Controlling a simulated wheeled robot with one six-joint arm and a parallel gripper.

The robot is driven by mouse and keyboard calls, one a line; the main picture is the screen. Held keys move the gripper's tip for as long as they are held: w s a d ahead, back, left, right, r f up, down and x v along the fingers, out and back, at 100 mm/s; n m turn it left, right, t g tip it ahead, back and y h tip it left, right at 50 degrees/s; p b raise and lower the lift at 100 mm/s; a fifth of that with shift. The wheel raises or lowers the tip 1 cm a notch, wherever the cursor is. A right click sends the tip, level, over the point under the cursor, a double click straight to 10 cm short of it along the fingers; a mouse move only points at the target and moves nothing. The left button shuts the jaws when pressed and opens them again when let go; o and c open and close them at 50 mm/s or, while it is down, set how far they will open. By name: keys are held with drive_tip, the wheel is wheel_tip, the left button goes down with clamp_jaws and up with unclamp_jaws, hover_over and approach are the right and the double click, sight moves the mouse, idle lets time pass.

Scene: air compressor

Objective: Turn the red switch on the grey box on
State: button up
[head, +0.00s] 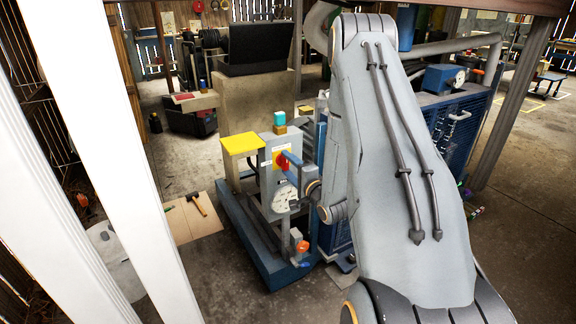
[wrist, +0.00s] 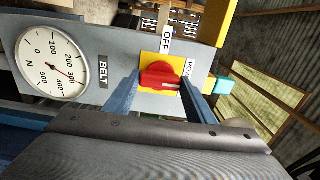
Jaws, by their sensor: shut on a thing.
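The red switch (wrist: 157,77) sits on a yellow square plate on the grey box (wrist: 118,45). In the wrist view a pale line on its handle points right, toward a partly hidden label starting "PO". An "OFF" label (wrist: 166,40) stands above the plate in that picture. My gripper (wrist: 161,86) has its two blue fingers on either side of the switch and is shut on it. In the head view the grey box (head: 272,150) stands left of my arm, and my blue gripper (head: 292,166) is at the red switch (head: 281,160), partly covering it.
A round dial (wrist: 52,66) and a "BELT" label (wrist: 103,72) are on the same panel. A yellow-topped stand (head: 242,143) and a cyan lamp (head: 279,118) are close by. A hammer (head: 197,204) lies on a board on the floor. White posts stand at left.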

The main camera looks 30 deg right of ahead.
idle(0.4)
drive_tip(key=o, duration=1)
drive_tip(key=shift+o, duration=0.2)
drive_tip(key=s+b, duration=0.1)
drive_tip(key=s, duration=0.7)
drive_tip(key=shift+d, duration=0.2)
drive_tip(key=shift+w+a, duration=0.1)
drive_tip(key=shift+w, duration=0.05)
